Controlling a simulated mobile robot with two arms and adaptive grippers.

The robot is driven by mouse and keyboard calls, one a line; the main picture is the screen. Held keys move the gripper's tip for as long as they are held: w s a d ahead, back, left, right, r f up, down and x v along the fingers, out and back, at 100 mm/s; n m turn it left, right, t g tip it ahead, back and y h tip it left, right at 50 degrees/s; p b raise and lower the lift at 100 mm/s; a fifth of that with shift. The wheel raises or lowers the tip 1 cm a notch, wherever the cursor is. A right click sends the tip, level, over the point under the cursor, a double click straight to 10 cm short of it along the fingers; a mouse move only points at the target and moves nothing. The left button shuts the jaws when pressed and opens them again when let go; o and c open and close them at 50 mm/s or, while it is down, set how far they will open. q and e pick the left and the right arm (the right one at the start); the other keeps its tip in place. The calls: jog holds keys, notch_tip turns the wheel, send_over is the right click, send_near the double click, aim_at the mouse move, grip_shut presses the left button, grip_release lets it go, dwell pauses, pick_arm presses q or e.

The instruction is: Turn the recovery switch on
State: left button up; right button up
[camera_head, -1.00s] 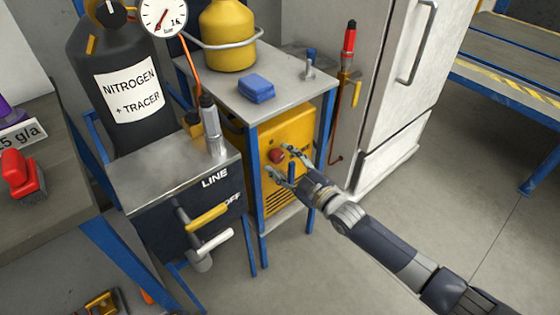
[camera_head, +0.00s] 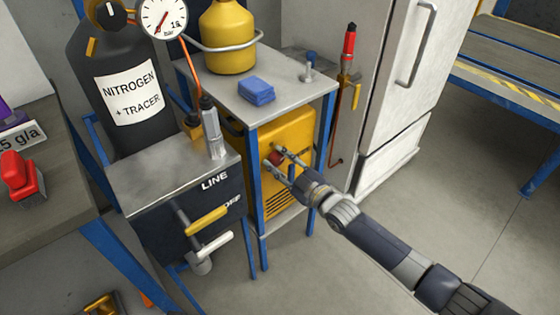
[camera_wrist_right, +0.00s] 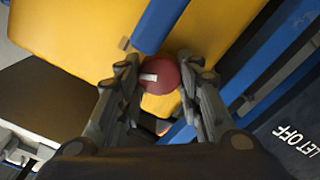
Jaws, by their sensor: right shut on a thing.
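The recovery switch is a round dark-red knob (camera_head: 276,158) with a pale mark, on the front of the yellow machine (camera_head: 297,139) on the shelf under the metal table. My right gripper (camera_head: 273,159) is at the knob, one finger on each side of it. In the right wrist view the red knob (camera_wrist_right: 160,75) sits between the two fingertips (camera_wrist_right: 158,80), and the jaws are closed on it. The fingers hide part of the knob's edge. My left gripper is not in view.
Blue table legs (camera_head: 257,200) frame the machine closely. A dark panel (camera_head: 190,215) with yellow and white valve handles stands at the left. The floor at the right is clear.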

jog(key=m, duration=0.3)
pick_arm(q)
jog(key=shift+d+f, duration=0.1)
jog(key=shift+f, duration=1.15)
pick_arm(e)
jog(key=shift+d+m, duration=0.1)
jog(key=shift+m, duration=0.7)
jog(key=o, duration=1.1)
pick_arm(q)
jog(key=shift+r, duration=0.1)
pick_arm(e)
jog(key=v, duration=1.2)
